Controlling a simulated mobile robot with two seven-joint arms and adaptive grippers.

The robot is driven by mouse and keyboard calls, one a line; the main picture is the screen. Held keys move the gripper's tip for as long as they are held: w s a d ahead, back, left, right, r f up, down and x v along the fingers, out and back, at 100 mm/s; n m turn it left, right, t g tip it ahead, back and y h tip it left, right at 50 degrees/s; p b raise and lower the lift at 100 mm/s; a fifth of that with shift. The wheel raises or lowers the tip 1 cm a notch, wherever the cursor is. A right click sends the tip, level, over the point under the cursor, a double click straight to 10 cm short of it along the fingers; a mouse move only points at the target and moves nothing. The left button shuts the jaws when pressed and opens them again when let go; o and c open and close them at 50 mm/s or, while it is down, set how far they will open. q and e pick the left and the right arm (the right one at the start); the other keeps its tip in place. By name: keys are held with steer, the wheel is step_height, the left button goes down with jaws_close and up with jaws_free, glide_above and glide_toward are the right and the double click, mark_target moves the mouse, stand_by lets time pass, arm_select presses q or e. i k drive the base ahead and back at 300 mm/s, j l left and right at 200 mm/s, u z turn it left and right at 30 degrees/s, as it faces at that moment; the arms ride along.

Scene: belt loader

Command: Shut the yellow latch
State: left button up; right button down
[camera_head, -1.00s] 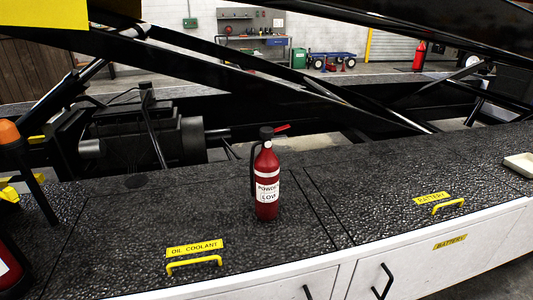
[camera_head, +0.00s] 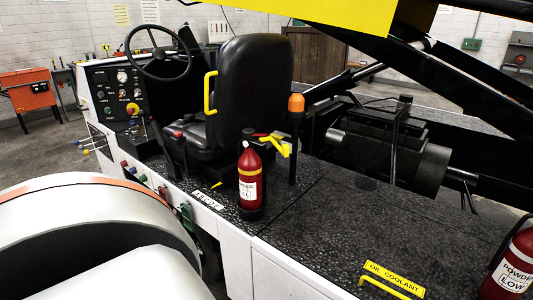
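A bright yellow latch-like piece (camera_head: 281,147) shows just behind the left fire extinguisher (camera_head: 250,182), beside the black post of the orange beacon (camera_head: 296,103). It is small and partly overlapped, so I cannot tell for sure that it is the latch, or whether it is open or shut. A yellow handle (camera_head: 392,286) is on the dark deck by the OIL COOLANT label (camera_head: 394,278). A yellow grab handle (camera_head: 210,92) is on the side of the black seat (camera_head: 255,85). Neither of my grippers is in view.
The textured deck (camera_head: 320,225) is clear between the left extinguisher and a second red extinguisher (camera_head: 513,270) at the right edge. A steering wheel (camera_head: 158,50) and control panel (camera_head: 118,90) stand at the left. A yellow-sided black boom (camera_head: 330,14) crosses overhead.

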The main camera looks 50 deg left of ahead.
mark_target(284, 150)
steer(key=k+u, duration=0.1)
steer(key=u, duration=1.2)
